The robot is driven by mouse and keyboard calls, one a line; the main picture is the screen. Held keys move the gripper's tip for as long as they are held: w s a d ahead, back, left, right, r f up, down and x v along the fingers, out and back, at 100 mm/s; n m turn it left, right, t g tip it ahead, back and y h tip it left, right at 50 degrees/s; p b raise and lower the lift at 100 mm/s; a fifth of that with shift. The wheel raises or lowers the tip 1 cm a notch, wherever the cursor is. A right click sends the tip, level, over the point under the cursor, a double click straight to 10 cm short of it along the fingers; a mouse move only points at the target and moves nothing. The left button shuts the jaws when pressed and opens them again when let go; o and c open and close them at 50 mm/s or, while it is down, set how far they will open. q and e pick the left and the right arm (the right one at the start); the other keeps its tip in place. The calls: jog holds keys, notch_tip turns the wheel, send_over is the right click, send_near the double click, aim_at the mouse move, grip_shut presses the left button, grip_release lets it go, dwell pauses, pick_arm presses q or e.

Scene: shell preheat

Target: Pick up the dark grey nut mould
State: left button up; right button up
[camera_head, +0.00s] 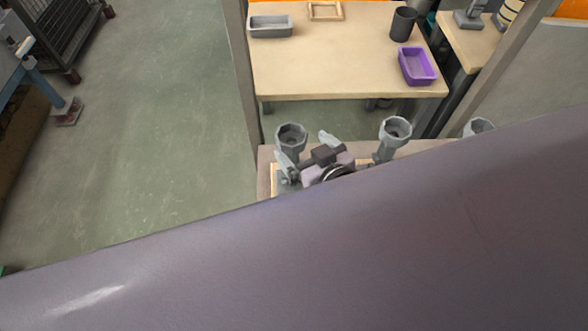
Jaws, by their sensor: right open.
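My right gripper (302,149) is open above the near table, its two pale grey fingers apart. A grey faceted cup (291,132) is just beyond the fingers, close to them; I cannot tell whether they touch. A second grey faceted cup (396,128) on a narrow stem stands to the right, and a third (479,125) is partly hidden farther right. I cannot tell which, if any, of these is the dark grey nut mould. Much of the near table is hidden behind a large grey-purple surface across the front. My left gripper is not in view.
The near table (265,172) shows only as a strip. A wooden table (320,65) behind holds a grey tray (270,30), wooden frame (325,15), dark cup (403,24) and purple bin (417,68). Upright posts (242,75) flank it.

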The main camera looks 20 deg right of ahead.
aim_at(286, 131)
jog(key=shift+w+a, duration=0.15)
jog(key=shift+a, duration=0.1)
jog(key=shift+w+a+f, duration=0.25)
jog(key=shift+w+f, duration=0.05)
jog(key=shift+w, duration=0.35)
jog(key=shift+x, duration=2.8)
jog(key=shift+d, duration=0.1)
jog(key=c, duration=1.4)
jog(key=shift+w+r, duration=0.1)
jog(key=shift+r, duration=0.05)
grip_shut()
